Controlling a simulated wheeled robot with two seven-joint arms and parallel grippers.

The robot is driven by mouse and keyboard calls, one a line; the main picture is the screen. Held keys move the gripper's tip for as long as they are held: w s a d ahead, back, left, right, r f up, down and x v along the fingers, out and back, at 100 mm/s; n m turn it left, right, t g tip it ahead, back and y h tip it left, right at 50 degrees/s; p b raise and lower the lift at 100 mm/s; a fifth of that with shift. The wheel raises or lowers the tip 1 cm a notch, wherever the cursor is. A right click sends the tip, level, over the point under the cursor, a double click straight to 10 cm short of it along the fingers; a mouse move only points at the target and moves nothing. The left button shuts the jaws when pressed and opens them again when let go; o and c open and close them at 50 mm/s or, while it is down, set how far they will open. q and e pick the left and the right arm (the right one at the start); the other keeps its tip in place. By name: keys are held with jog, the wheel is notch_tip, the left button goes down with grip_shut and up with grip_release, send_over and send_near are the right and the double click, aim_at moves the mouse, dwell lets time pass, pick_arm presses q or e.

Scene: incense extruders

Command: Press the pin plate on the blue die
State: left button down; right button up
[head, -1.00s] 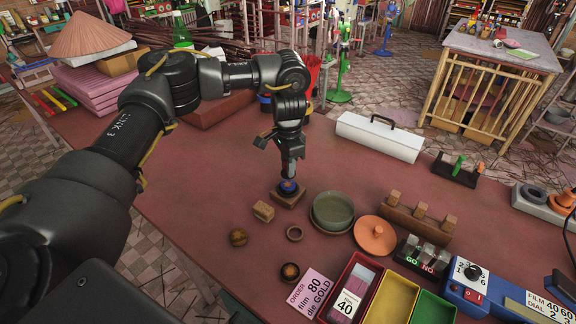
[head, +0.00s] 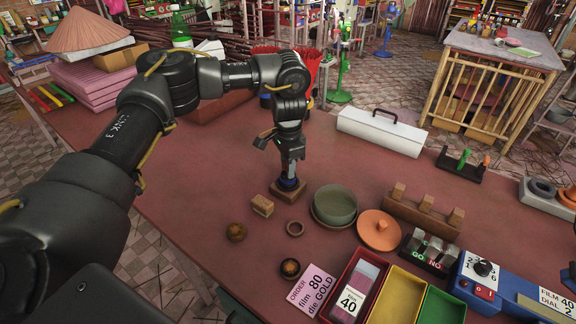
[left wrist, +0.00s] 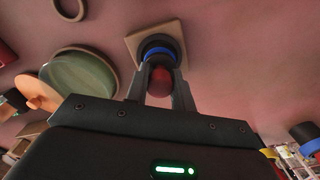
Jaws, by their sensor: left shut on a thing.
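The blue die (head: 289,184) is a dark, blue-banded cylinder standing upright on a square wooden base (head: 288,194) on the table. It also shows in the left wrist view (left wrist: 165,49). My left gripper (head: 290,173) points straight down right above the die. In the left wrist view its fingers are shut on a dark red rounded knob (left wrist: 160,82), which I take as the pin plate's handle. The knob is in line with the die's top. The plate itself is hidden, so I cannot tell how deep it sits. My right gripper is not in view.
Colored bins, an order card (head: 312,288) and a blue dial box (head: 483,280) stand in front. A white toolbox (head: 380,131) stands behind.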

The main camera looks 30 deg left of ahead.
pick_arm(q)
jog(key=shift+s+f, duration=0.1)
jog(key=shift+f, duration=0.5)
dwell(1.0)
notch_tip(320, 180, up, 7)
jog(key=p, duration=0.8)
jog(key=shift+r, duration=0.1)
dwell(0.3)
